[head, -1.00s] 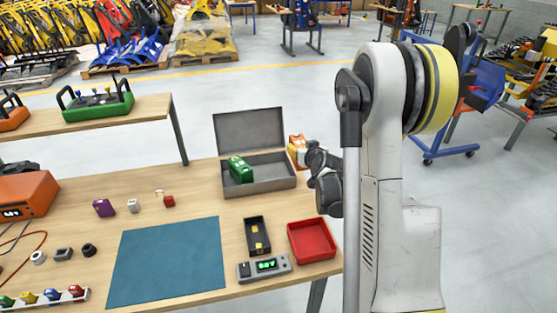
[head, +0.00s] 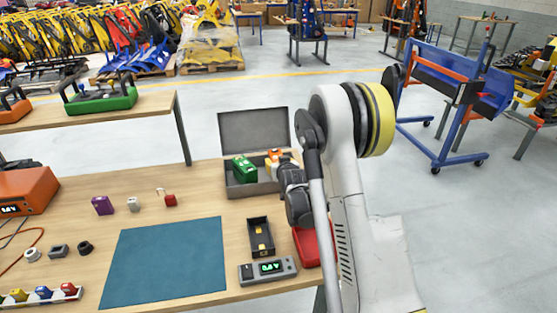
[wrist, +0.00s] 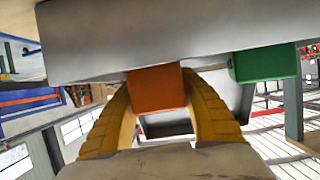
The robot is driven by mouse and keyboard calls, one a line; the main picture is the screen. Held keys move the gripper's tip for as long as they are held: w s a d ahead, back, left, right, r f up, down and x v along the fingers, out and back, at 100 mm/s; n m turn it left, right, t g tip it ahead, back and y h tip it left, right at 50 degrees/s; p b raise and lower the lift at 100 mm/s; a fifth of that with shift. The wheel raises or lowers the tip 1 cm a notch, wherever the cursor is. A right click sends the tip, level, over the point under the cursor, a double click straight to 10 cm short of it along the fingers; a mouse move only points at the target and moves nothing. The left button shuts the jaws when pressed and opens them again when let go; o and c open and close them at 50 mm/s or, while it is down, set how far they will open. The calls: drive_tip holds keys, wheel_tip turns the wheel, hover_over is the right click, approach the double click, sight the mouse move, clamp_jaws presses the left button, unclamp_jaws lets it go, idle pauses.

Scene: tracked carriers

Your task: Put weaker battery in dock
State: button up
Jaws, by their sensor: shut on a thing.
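My gripper (wrist: 160,95) is shut on an orange battery (wrist: 155,88), with a yellow finger on each side of it. In the head view the orange battery (head: 274,156) is at the right part of the open grey box (head: 240,190). I cannot tell whether it touches the box floor. A green battery (head: 244,168) stands in the box's left part; it also shows in the wrist view (wrist: 265,64). A black cradle with yellow parts inside (head: 261,250), perhaps the dock, lies in front of the box, empty of any battery.
A grey meter (head: 247,272) with a lit green display is at the front edge. A red tray (head: 307,250) is partly hidden by my arm. A teal mat (head: 165,265) lies left. Small purple (head: 103,205), white and red items lie behind it.

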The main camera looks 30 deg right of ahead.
drive_tip(key=shift+f, duration=0.4)
drive_tip(key=shift+f, duration=0.1)
drive_tip(key=o, duration=1.4)
drive_tip(key=shift+c, duration=0.2)
